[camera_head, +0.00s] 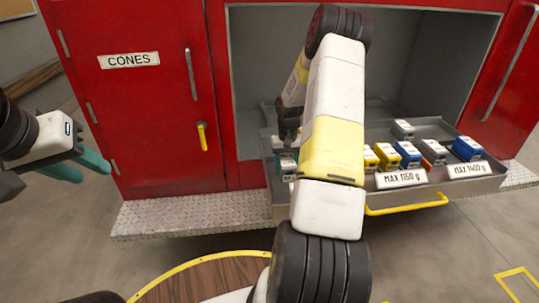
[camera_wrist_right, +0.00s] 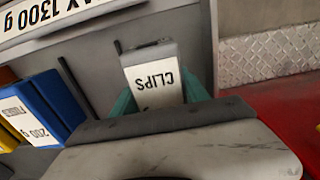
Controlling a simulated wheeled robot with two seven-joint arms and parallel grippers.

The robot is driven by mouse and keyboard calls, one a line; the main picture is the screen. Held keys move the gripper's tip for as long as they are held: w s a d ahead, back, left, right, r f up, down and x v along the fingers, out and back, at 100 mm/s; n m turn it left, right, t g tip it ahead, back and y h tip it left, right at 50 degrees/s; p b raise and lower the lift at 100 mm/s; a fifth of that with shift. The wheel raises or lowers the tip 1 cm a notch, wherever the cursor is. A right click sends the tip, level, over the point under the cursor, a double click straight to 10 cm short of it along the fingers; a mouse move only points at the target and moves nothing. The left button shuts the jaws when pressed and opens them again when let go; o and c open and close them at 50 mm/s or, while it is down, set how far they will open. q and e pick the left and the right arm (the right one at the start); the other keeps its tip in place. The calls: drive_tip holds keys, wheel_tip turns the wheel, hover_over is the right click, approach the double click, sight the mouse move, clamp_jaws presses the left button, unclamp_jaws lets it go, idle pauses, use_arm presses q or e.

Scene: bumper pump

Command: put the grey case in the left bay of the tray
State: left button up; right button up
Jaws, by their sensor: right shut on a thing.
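The grey case (camera_wrist_right: 152,82), with a white label reading CLIPS, is between the teal fingers of my right gripper (camera_wrist_right: 165,95) in the right wrist view. The gripper is shut on it. They are over or inside the left end of the grey tray (camera_wrist_right: 207,45); I cannot tell whether the case touches the floor. In the head view my right arm hides most of the left bay and the right gripper. My left gripper (camera_head: 82,168) is open and empty at the far left, away from the tray.
Blue and yellow boxes (camera_wrist_right: 40,105) stand beside the held case. A MAX 1300 g plate (camera_wrist_right: 40,15) is on the tray's edge. More boxes fill the bays marked MAX 1150 g (camera_head: 401,179) and MAX 1400 g (camera_head: 466,170). A red cabinet door (camera_head: 140,100) stands left.

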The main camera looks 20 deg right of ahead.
sight(286, 159)
drive_tip(key=o, duration=1.4)
drive_tip(key=shift+f, duration=0.1)
drive_tip(key=shift+o, duration=0.4)
drive_tip(key=shift+d, duration=0.1)
drive_tip(key=shift+r, duration=0.25)
drive_tip(key=r, duration=1.2)
drive_tip(key=shift+a, duration=0.2)
drive_tip(key=s+a+r+n+t, duration=0.1)
drive_tip(key=s+a+r+t, duration=0.1)
drive_tip(key=s+a+r, duration=0.7)
drive_tip(key=s+a+r+n+t, duration=0.15)
drive_tip(key=s+a+r, duration=0.4)
drive_tip(key=r, duration=0.55)
drive_tip(key=s+a+r+t+y, duration=0.1)
drive_tip(key=s+a+t+y, duration=0.1)
drive_tip(key=s+a, duration=0.5)
drive_tip(key=s, duration=0.4)
drive_tip(key=shift+n+t, duration=0.35)
